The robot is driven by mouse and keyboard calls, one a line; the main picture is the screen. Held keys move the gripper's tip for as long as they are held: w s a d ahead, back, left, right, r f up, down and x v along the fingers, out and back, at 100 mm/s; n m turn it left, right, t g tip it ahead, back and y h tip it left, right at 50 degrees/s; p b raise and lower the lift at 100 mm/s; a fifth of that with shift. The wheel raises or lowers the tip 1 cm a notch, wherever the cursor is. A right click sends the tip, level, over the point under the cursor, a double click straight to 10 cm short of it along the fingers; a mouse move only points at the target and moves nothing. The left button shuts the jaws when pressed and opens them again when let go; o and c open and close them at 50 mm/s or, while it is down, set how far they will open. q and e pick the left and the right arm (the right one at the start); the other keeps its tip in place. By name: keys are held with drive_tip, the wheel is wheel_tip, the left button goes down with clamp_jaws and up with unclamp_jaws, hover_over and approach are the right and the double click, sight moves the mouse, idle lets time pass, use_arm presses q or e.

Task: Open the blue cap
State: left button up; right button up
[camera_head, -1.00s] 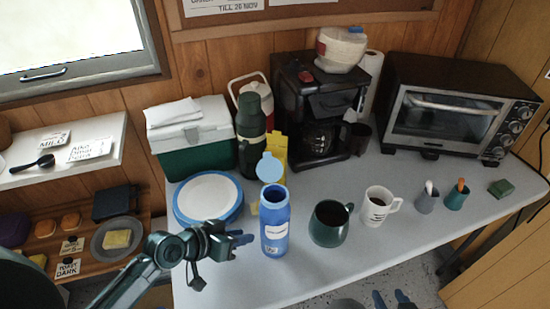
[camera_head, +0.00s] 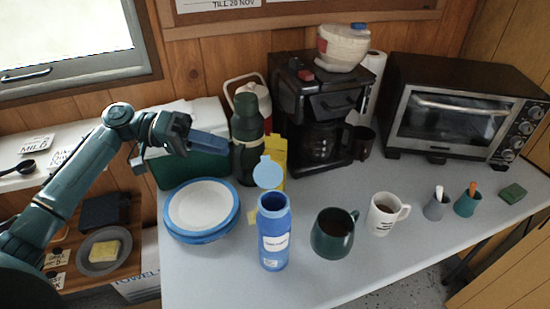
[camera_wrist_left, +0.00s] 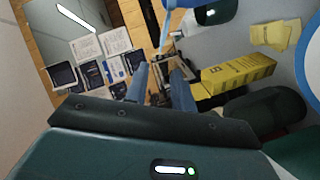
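The blue bottle (camera_head: 274,236) stands upright on the table with a white label. Its light blue cap (camera_head: 267,173) is tilted up behind the open mouth, apart from the rim except at the back. My left gripper (camera_head: 208,145) is up and to the left of the cap, above the plates, touching neither cap nor bottle. In the left wrist view its two fingers (camera_wrist_left: 160,85) are spread with nothing between them. A blue piece shows at the top edge of that view, too cut off to identify. My right gripper is out of view.
Blue-rimmed plates (camera_head: 202,207) are stacked left of the bottle. A green flask (camera_head: 247,130), a yellow box (camera_head: 275,152) and a coffee maker (camera_head: 318,120) stand behind. A green mug (camera_head: 334,235) and a white mug (camera_head: 385,215) are to the right. The table front is clear.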

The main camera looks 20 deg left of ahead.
sight(268, 172)
use_arm(q)
drive_tip(key=p+x, duration=0.2)
drive_tip(key=x, duration=1)
drive_tip(key=shift+s, duration=0.1)
drive_tip(key=shift+c, duration=0.6)
clamp_jaws()
